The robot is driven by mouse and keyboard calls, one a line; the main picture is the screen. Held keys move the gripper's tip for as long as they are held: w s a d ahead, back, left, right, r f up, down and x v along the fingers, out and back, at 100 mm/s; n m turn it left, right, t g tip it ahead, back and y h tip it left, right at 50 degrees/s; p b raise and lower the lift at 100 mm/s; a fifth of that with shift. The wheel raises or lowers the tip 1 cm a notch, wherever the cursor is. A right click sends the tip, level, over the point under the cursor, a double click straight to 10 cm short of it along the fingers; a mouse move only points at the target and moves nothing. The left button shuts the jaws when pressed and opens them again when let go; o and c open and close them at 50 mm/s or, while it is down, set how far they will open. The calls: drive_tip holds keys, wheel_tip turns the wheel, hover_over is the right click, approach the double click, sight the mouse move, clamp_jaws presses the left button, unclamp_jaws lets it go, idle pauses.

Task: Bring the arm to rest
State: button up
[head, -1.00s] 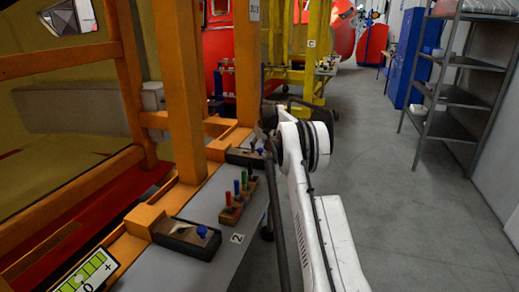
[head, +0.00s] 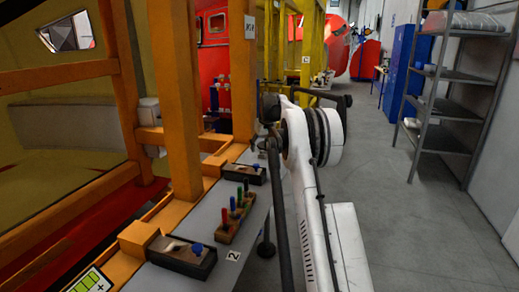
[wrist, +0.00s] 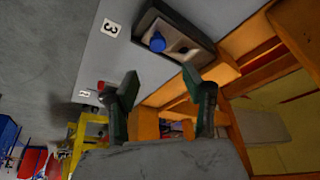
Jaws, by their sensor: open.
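My gripper (wrist: 160,82) shows in the wrist view with its two dark fingers spread apart and nothing between them. Beyond the fingers are the grey bench top (wrist: 100,60) and the orange frame (wrist: 145,124). A black tray with a blue knob (wrist: 157,42) lies on the bench above the fingers in that picture, apart from them. In the head view my white arm (head: 345,245) reaches forward along the right side of the bench. My gripper is hard to make out there, behind the arm's joint.
The bench (head: 218,205) holds black trays (head: 180,257) and a block with coloured pegs (head: 228,229). Orange posts (head: 178,120) stand at left. A yellow frame (head: 306,60) is farther back. Grey shelves (head: 447,105) and blue cabinets (head: 399,65) line the right. Floor (head: 405,225) between is clear.

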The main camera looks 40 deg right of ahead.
idle(0.4)
drive_tip(key=s+a+r, duration=0.3)
drive_tip(key=a+r, duration=0.2)
drive_tip(key=a, duration=0.4)
drive_tip(key=s+a+r, duration=0.3)
drive_tip(key=a+r, duration=0.3)
drive_tip(key=a, duration=0.2)
drive_tip(key=s+a+r+n+t+b, duration=0.1)
drive_tip(key=s+a+r+b, duration=0.15)
drive_tip(key=s+a, duration=1)
drive_tip(key=s+a+f, duration=0.2)
drive_tip(key=s+a, duration=1)
drive_tip(key=s, duration=0.1)
drive_tip(key=s+a+f, duration=0.3)
drive_tip(key=s+f, duration=0.2)
drive_tip(key=s, duration=0.3)
drive_tip(key=s+a+f+n+t, duration=0.1)
drive_tip(key=s+a+f, duration=0.3)
drive_tip(key=s+f, duration=0.2)
drive_tip(key=shift+s+a+f+t+y, duration=0.15)
drive_tip(key=shift+s+t+y, duration=0.2)
drive_tip(key=shift+s, duration=0.9)
